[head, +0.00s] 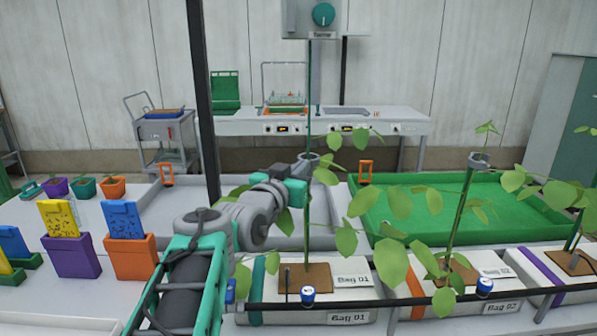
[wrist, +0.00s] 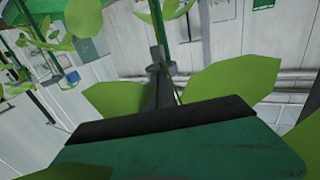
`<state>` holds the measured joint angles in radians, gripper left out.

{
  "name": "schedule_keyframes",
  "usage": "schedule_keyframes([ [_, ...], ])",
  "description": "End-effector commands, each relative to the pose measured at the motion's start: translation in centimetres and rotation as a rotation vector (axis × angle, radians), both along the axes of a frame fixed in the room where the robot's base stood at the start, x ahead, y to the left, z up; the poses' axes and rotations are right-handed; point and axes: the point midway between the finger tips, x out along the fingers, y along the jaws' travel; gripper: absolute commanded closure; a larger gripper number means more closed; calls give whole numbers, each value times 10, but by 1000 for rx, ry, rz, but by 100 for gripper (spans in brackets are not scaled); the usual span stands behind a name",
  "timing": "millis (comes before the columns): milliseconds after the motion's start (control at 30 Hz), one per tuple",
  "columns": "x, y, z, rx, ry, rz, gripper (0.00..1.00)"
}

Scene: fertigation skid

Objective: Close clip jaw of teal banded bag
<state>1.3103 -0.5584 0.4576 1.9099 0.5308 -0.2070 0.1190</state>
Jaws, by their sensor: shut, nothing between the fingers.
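The teal banded bag, labelled Bag 01 (head: 340,317), is a white bag on the bench with a teal band near its left end. A plant stem rises from its brown planting square (head: 305,276). A grey clip (head: 308,158) sits high around or beside this stem, and a grey clip shows small in the wrist view (wrist: 161,68). Whether its jaw is open is too small to tell. My gripper (head: 300,172) is shut and empty, just below and left of the clip in the head view. Leaves partly cover it. Contact with the clip cannot be told.
Bag 02 (head: 490,307) with its own plant and clip (head: 479,160) stands to the right. Leaves crowd around the stems. A black pipe with blue-capped fittings (head: 308,294) crosses the bag fronts. A green tray (head: 458,218) lies behind; colored pots and holders stand left.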

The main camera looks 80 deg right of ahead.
Motion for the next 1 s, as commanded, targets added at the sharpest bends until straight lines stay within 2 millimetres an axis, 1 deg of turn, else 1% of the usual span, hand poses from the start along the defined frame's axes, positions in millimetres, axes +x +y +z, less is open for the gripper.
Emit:
schedule_keyframes([
  [33,1,0,0,1,0,2,94],
  [400,1,0,0,0,0,0,63],
  [500,1,0,0,0,0,0,57],
  [867,1,0,1,1,0,-5,57],
  [1000,6,-1,1,3,0,-40,57],
])
